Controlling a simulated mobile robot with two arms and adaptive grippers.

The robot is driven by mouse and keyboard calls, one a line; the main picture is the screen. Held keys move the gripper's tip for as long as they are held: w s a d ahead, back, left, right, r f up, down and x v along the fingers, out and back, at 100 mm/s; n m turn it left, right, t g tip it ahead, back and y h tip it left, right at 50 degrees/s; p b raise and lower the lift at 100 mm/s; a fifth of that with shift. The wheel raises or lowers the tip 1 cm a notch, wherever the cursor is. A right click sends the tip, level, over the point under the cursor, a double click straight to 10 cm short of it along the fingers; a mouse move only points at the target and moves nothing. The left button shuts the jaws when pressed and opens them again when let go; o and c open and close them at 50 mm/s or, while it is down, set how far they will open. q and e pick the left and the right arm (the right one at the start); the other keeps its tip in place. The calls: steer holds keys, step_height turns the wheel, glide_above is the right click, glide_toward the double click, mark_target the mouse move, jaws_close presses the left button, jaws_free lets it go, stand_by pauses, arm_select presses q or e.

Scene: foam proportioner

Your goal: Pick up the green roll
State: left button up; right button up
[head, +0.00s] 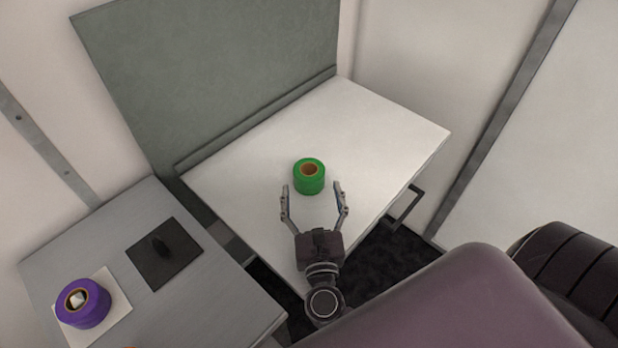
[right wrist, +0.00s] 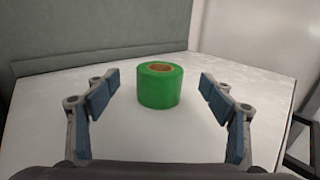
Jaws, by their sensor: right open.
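The green roll (head: 309,178) stands upright on the white table, with a brown core showing at its top. It also shows in the right wrist view (right wrist: 160,87), centred between the finger tips and a little beyond them. My right gripper (head: 314,190) is open and empty, its two fingers pointing at the roll from the near side. The fingers show on both sides in the right wrist view (right wrist: 158,88), with a gap between each finger and the roll. My left gripper is not in view.
The white table (head: 390,120) is otherwise clear, with a grey-green panel (head: 220,70) along its back. A grey table (head: 215,300) at the left bears a purple roll (head: 92,312) on a white square and a dark pad (head: 150,272). A dark handle (head: 408,208) juts from the white table's right side.

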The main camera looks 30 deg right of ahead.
mark_target(309, 169)
steer(key=shift+w+d+f, duration=0.1)
steer(key=shift+w+f, duration=0.2)
steer(key=shift+w+d+p, duration=0.2)
steer(key=shift+w+p, duration=0.1)
steer(key=shift+w, duration=0.2)
steer(key=p+x, duration=0.1)
steer(key=x, duration=0.4)
steer(key=shift+w+d, duration=0.2)
steer(key=shift+w, duration=0.25)
steer(key=shift+c, duration=0.7)
steer(key=c, duration=1)
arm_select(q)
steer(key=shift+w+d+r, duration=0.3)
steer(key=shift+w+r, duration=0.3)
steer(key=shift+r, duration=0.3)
arm_select(e)
steer(key=shift+c, duration=1)
